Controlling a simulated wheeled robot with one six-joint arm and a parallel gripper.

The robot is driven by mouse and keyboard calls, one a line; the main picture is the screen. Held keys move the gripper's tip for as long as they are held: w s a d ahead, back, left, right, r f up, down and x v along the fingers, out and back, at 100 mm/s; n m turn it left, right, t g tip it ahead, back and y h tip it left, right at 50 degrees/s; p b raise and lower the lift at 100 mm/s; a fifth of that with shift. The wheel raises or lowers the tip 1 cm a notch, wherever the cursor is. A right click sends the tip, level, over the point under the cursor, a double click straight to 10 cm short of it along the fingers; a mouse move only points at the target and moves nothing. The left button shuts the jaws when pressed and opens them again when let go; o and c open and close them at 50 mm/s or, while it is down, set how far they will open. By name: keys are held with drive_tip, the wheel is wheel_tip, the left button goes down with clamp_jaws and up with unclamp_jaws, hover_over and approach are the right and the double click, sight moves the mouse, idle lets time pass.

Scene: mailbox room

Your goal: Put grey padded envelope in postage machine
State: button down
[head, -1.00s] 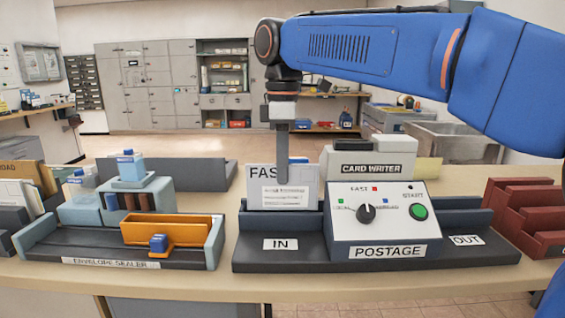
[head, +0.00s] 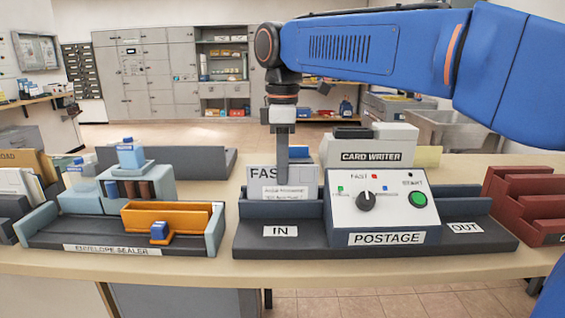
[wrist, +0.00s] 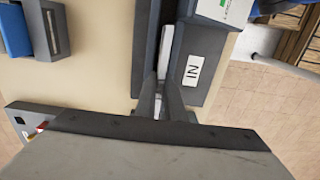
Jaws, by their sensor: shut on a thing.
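The grey padded envelope (head: 260,180), printed "FAS…" with a white address label, stands upright in the IN slot at the left of the postage machine (head: 385,239). Its lower part is hidden behind the slot's dark front wall. My gripper (head: 283,182) points straight down and is shut on the envelope near its middle. In the wrist view my gripper (wrist: 172,98) sits over the slot beside the white IN label (wrist: 194,70). The machine's sloped white panel carries a dark dial (head: 366,201) and a green START button (head: 418,200).
The envelope sealer (head: 112,250) with an orange holder stands to the left. The card writer (head: 370,157) is behind the machine. Dark red trays (head: 525,205) stand at the right. A narrow strip of counter (head: 225,266) in front is clear.

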drive_tip(key=shift+f, duration=0.25)
drive_tip(key=c, duration=1.8)
unclamp_jaws()
drive_tip(key=shift+o, duration=0.2)
drive_tip(key=shift+r, duration=0.1)
drive_tip(key=shift+r, duration=3.4)
